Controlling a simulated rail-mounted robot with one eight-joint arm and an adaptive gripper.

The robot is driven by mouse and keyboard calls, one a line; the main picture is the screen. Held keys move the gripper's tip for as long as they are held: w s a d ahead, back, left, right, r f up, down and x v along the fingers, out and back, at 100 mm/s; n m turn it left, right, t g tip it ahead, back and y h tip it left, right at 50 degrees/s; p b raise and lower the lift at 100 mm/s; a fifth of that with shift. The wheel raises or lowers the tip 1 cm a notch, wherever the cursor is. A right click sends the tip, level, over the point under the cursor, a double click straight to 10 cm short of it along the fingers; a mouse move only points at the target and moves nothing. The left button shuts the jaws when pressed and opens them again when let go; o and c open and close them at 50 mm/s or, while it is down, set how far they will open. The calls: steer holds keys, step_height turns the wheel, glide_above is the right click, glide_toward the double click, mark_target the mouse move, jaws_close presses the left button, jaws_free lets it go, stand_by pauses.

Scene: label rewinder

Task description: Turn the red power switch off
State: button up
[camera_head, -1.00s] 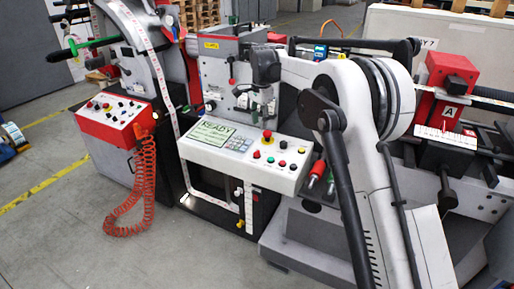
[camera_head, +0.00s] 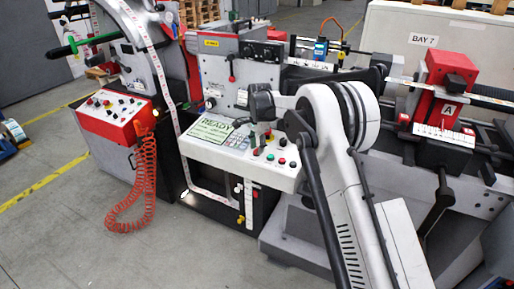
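I cannot make out for certain which part is the red power switch. A small red part (camera_head: 256,194) shows on the dark lower front of the middle machine, and a red-knobbed lever (camera_head: 231,70) stands on its upright grey panel. The control console (camera_head: 205,148) has a READY screen (camera_head: 209,129) and several coloured buttons. My gripper (camera_head: 261,141) is dark and small, pointing down in front of the console's button area. It hides some buttons there. Its fingers are too small and dark to show whether they are open, and I see nothing held.
A red unit marked A (camera_head: 446,92) is at right. A white label strip (camera_head: 166,90) runs down beside the console. The floor (camera_head: 60,225) at front left is clear.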

steer(key=shift+f, duration=0.35)
steer(key=shift+c, duration=0.4)
jaws_close()
steer(key=shift+n+b, duration=0.3)
steer(key=shift+b, duration=0.1)
steer(key=n+b, duration=0.3)
steer(key=shift+a+f+n+h, duration=0.1)
steer(key=shift+f+n+h, duration=0.05)
steer(key=shift+n+h, duration=0.15)
steer(key=n+b, duration=0.1)
steer(key=n, duration=0.1)
steer(key=n+b, duration=0.1)
steer(key=n, duration=0.2)
steer(key=shift+w+g+h+b, duration=0.1)
steer(key=shift+g+h+b, duration=0.2)
steer(key=shift+h+b, duration=0.1)
steer(key=shift+r+n, duration=0.2)
steer(key=shift+n, duration=0.2)
